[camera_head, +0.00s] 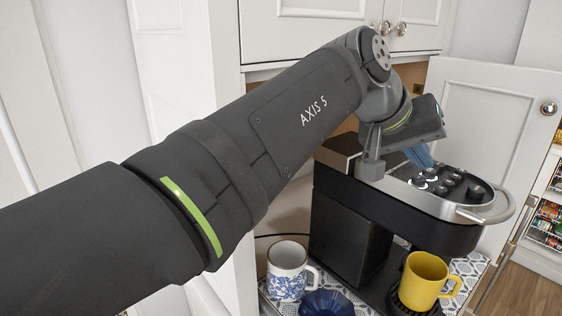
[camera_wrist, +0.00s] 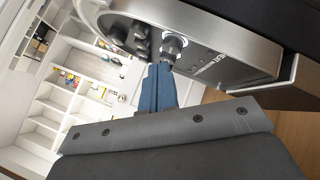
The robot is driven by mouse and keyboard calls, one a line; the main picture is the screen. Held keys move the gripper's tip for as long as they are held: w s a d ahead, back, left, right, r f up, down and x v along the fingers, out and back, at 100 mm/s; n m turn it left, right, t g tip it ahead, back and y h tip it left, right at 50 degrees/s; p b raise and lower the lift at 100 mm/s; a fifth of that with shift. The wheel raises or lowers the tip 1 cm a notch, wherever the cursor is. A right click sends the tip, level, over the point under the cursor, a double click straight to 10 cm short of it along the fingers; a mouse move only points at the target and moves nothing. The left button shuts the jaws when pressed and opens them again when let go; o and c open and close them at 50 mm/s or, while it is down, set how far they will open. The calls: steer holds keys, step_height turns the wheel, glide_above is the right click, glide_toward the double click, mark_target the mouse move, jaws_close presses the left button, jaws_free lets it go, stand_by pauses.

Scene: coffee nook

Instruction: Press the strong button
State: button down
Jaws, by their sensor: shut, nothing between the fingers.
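The coffee machine (camera_head: 345,232) is black with a silver top panel, and several dark round buttons (camera_head: 447,184) sit on that panel. The labels are too small to tell which button is the strong one. My gripper (camera_head: 424,164) is shut and empty, its blue fingers just above the panel near the back buttons. In the wrist view the blue fingertips (camera_wrist: 160,70) are close to a button with a bright ring (camera_wrist: 174,46). I cannot tell whether they touch it. Part of the panel is hidden behind my wrist in the head view.
A yellow mug (camera_head: 421,283) stands on the machine's drip tray. A blue-and-white patterned mug (camera_head: 286,272) and a dark blue bowl (camera_head: 326,303) stand to its left. White cupboard doors (camera_head: 490,125) are behind and right; a silver handle loops round the panel's front.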

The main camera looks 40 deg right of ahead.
steer(key=shift+r, duration=2.5)
steer(key=shift+f, duration=0.15)
step_height(320, 180, up, 4)
steer(key=shift+r, duration=0.1)
